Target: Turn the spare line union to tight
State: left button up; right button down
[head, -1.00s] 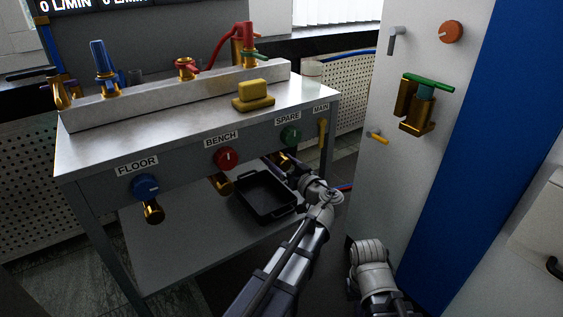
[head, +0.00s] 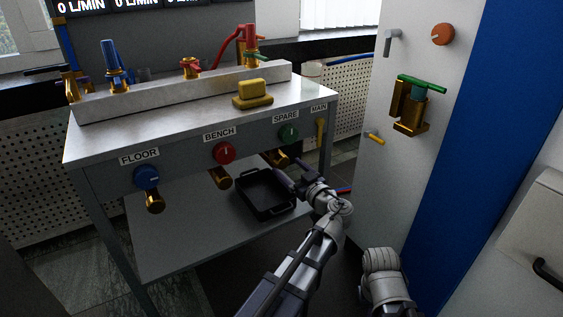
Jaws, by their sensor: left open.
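The brass spare line union (head: 274,158) sticks out below the bench's front panel, under the SPARE label and green knob (head: 289,133). Its far end is partly hidden by the panel edge and my gripper. My left gripper (head: 281,171) is open, just below and to the right of the union, with its dark fingers pointing toward it. No hold on the union shows, and I cannot tell whether they touch. My right arm shows at the bottom right, but its gripper is out of view.
Brass unions also hang under BENCH (head: 220,177) and FLOOR (head: 155,202). A black tray (head: 252,203) sits on the lower shelf beneath my left gripper. A cabinet (head: 370,195) with a green-handled brass valve (head: 411,110) stands at right.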

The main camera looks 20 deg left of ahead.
aim_at(276, 157)
pick_arm(q)
jog(key=shift+w+a+n, duration=0.1)
jog(key=shift+a+n, duration=0.05)
jog(key=shift+n, duration=0.85)
jog(key=shift+x, duration=3.9)
grip_shut()
jog(key=shift+m, duration=1.3)
grip_release()
